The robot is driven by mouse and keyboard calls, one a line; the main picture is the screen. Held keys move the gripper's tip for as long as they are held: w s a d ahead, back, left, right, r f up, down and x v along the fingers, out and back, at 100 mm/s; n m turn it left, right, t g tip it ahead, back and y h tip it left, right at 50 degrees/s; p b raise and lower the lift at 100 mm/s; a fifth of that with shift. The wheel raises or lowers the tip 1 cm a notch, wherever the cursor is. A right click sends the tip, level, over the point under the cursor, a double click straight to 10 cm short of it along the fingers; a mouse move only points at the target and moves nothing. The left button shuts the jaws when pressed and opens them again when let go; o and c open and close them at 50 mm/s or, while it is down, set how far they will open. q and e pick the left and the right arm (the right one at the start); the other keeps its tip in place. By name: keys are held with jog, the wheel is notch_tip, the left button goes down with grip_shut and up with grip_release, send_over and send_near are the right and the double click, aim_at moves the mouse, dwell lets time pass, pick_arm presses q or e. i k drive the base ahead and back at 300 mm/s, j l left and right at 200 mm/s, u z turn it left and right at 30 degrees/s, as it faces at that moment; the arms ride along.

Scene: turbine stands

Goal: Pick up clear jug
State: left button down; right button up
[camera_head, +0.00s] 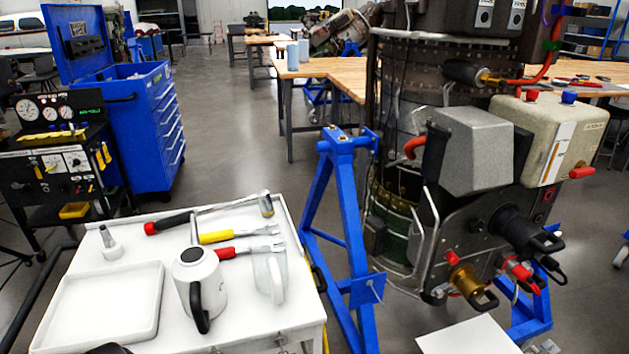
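The clear jug (263,272) stands on the white cart top (240,328), near its right side. It is see-through and hard to make out against the white surface, with a pale handle toward the front. A white pitcher (201,274) with a black handle stands just left of it. The heads of a red-handled and a yellow-handled tool lie close behind the jug. No gripper can be made out. A small dark shape shows at the bottom edge, left of centre, too cut off to identify.
A shallow white tray (105,304) and a small grey funnel-like piece (110,243) are on the cart's left. A hammer (207,213) lies along the back. A blue stand (345,215) holding the turbine (455,170) rises close on the right. Open floor lies behind the cart.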

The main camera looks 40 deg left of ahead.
aim_at(269, 246)
jog(key=u, duration=1.55)
jog(key=l+u, duration=0.1)
jog(key=l, duration=0.25)
jog(key=i+l+u, duration=0.1)
jog(key=l, duration=0.25)
